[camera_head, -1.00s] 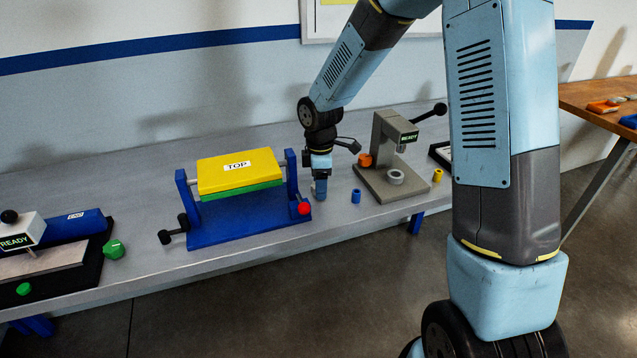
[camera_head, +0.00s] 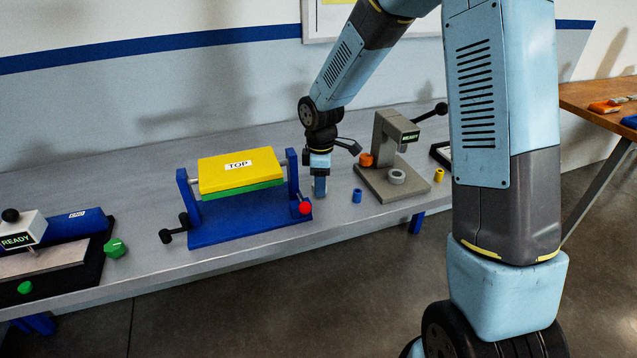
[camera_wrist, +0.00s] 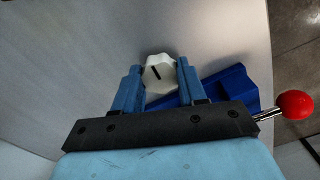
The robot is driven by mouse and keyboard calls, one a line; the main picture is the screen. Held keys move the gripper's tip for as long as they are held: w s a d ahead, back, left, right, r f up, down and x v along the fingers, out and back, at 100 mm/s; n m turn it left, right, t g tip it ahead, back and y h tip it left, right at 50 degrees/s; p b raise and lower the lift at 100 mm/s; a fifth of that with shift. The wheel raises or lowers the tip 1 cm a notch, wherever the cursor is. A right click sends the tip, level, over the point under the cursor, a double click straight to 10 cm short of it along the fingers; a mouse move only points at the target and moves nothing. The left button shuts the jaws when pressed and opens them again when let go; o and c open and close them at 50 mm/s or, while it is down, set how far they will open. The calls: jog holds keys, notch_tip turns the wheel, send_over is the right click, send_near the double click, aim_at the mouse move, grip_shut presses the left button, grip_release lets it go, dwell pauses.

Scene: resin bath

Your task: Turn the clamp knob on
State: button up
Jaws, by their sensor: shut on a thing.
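The clamp knob (camera_wrist: 159,74) is white and faceted, with a black line on its face. In the wrist view it sits between the two blue fingers of my gripper (camera_wrist: 158,70), which is shut on it. The black line lies at a slant to the fingers. In the head view my gripper (camera_head: 320,188) points down at the right end of the blue fixture (camera_head: 240,222), and the knob is hidden there. The fixture holds a yellow block (camera_head: 222,177) marked TOP over a green layer (camera_head: 240,195).
A red ball (camera_head: 305,208) on a rod is close to my gripper; it also shows in the wrist view (camera_wrist: 296,104). A grey press (camera_head: 393,186) and a small blue ring (camera_head: 356,195) stand to the right. A black-handled crank (camera_head: 174,230) sits at the fixture's left.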

jog(key=m, duration=0.4)
jog(key=shift+d, duration=0.15)
jog(key=m, duration=0.4)
jog(key=shift+s+m, duration=0.15)
jog(key=shift+m, duration=0.25)
jog(key=m, duration=0.3)
jog(key=shift+m, duration=0.3)
jog(key=shift+s+m, duration=0.1)
jog(key=shift+m, duration=1.9)
jog(key=shift+a+f, duration=0.1)
jog(key=shift+a, duration=0.1)
jog(key=o, duration=1.1)
jog(key=shift+c, duration=0.2)
jog(key=shift+r, duration=0.2)
